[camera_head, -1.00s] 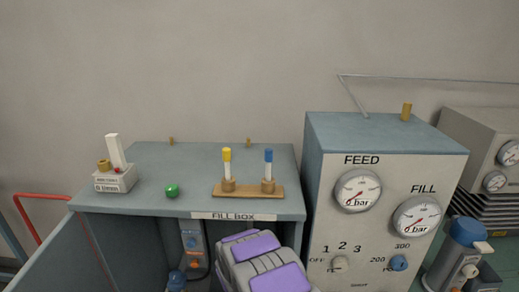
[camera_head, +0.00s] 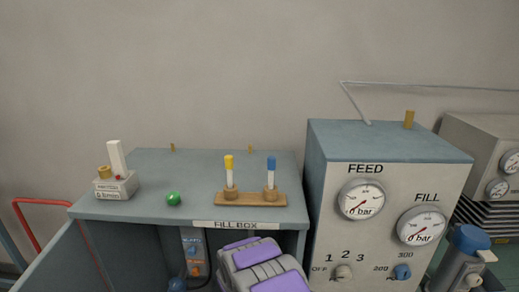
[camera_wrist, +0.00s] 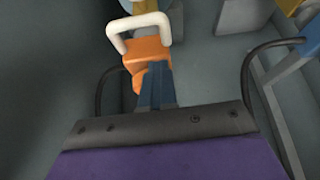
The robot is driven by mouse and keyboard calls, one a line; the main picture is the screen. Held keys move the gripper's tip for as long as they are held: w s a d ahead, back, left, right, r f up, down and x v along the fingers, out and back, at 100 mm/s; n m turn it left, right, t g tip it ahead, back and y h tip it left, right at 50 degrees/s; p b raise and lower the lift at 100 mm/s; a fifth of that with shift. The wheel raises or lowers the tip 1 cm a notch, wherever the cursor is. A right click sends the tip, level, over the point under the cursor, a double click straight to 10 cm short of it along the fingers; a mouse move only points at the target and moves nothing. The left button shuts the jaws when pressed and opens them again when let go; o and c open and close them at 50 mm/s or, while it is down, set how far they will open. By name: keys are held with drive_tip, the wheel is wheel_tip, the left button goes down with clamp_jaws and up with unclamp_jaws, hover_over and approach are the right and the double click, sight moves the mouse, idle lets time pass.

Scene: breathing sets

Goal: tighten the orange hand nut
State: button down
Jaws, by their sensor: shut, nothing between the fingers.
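An orange part (camera_wrist: 148,52), seemingly the hand nut, shows at the upper middle of the wrist view. A white bent handle (camera_wrist: 140,33) crosses its top. My gripper (camera_wrist: 157,72) is shut and empty, its bluish fingers pointing at the orange part from below. They overlap its lower edge in the picture; I cannot tell whether they touch it. In the head view a small orange spot (camera_head: 195,272) shows inside the fill box (camera_head: 230,213), left of my purple and grey arm. My fingers are hidden there.
A gauge cabinet (camera_head: 390,170) stands close right of my arm. A flowmeter block (camera_head: 115,188), a green ball (camera_head: 173,199) and a wooden tube stand (camera_head: 250,200) sit on the box top. Dark hoses (camera_wrist: 105,92) flank the gripper in the wrist view.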

drive_tip(key=shift+w+d+r, duration=0.15)
drive_tip(key=shift+d+r, duration=0.1)
drive_tip(key=shift+d, duration=1.15)
drive_tip(key=shift+w+d+r+p, duration=0.1)
drive_tip(key=shift+d+p, duration=0.35)
drive_tip(key=shift+d, duration=0.1)
drive_tip(key=r+p, duration=0.2)
drive_tip(key=s+r+p, duration=0.1)
drive_tip(key=r+p, duration=0.2)
drive_tip(key=shift+r, duration=0.3)
drive_tip(key=shift+a, duration=0.1)
